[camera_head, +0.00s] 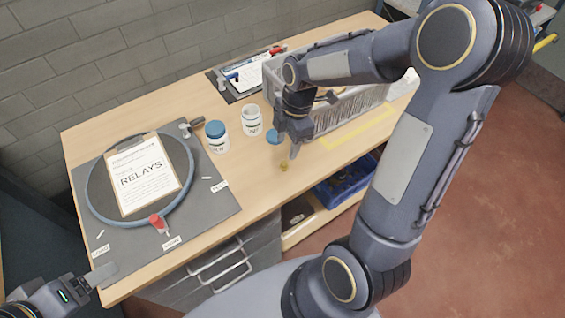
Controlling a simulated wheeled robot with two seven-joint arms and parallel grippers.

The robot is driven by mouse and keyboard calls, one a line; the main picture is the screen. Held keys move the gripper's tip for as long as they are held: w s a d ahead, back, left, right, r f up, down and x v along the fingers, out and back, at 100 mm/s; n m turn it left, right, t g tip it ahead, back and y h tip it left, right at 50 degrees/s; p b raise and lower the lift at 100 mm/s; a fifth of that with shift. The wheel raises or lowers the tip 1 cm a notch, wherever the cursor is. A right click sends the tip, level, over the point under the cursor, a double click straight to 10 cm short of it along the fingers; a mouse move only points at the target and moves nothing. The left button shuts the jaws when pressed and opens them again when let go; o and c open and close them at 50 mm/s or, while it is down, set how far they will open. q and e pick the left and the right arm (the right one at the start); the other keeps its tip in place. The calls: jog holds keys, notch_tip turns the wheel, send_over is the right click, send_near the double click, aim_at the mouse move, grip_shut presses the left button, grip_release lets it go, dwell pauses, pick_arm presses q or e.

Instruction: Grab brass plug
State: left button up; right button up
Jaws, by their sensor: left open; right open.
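A small brass plug (284,165) stands on the wooden tabletop near its front edge. My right gripper (292,150) points down just above and beside the plug. It is open, and no plug shows between its fingers; whether it touches the plug is too small to tell. My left gripper (104,275) is open and empty at the front left corner of the table, far from the plug.
A grey mat (215,205) holds a round ring (190,190) with a RELAYS clipboard (145,175). Two jars (217,143) (251,122) stand behind the plug, near a blue lid (272,136). A grey crate (350,112) stands right of my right gripper. Bare wood lies left of the plug.

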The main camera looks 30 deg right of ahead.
aim_at(284, 163)
jog(key=shift+n, duration=0.5)
jog(key=f, duration=0.8)
jog(key=shift+w+a+f+p, duration=0.25)
jog(key=shift+f+p, duration=0.1)
jog(key=shift+c, duration=0.5)
grip_shut()
